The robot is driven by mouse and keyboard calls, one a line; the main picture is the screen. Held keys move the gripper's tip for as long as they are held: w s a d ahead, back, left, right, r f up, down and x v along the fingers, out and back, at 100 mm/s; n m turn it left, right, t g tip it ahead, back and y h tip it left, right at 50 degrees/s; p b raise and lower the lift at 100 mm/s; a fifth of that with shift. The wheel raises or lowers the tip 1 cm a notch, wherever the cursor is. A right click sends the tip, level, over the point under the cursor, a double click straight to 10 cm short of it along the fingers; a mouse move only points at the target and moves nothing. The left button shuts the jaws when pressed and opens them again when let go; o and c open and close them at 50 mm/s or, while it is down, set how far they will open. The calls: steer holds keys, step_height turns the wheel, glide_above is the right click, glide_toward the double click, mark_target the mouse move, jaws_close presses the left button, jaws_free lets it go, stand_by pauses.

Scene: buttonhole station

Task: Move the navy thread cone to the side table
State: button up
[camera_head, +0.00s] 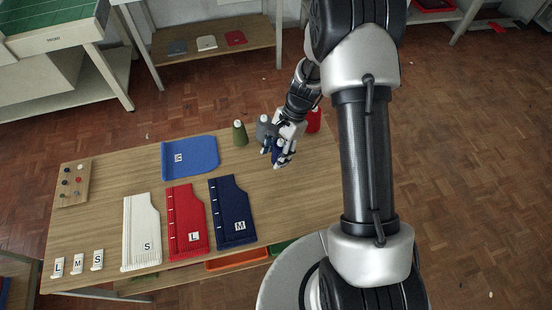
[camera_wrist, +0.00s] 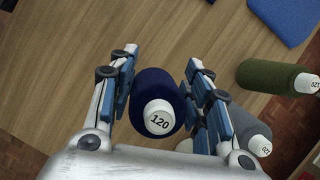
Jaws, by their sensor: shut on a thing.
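The navy thread cone (camera_wrist: 155,88) stands between my gripper's two blue-padded fingers in the wrist view, its white top marked 120 facing the camera. My gripper (camera_wrist: 158,92) is shut on it. In the head view my gripper (camera_head: 280,155) is at the right part of the wooden worktable (camera_head: 110,180), and a bit of the navy cone (camera_head: 276,155) shows among the fingers. I cannot tell whether the cone touches the tabletop. No table is marked as the side table; a low wooden table (camera_head: 265,57) stands at the back.
An olive cone (camera_head: 240,136), a grey cone (camera_head: 262,122) and a red cone (camera_head: 314,122) stand close by my gripper. A blue folded piece (camera_head: 190,160) and white, red and navy knit pieces lie left. The low back table bears grey, white and red pieces.

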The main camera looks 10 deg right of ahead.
mark_target(276, 158)
step_height(276, 158, down, 3)
steer(key=shift+f+b, duration=0.15)
steer(key=shift+b, duration=0.25)
steer(key=o, duration=0.6)
steer(key=shift+f, duration=0.1)
steer(key=o, duration=0.5)
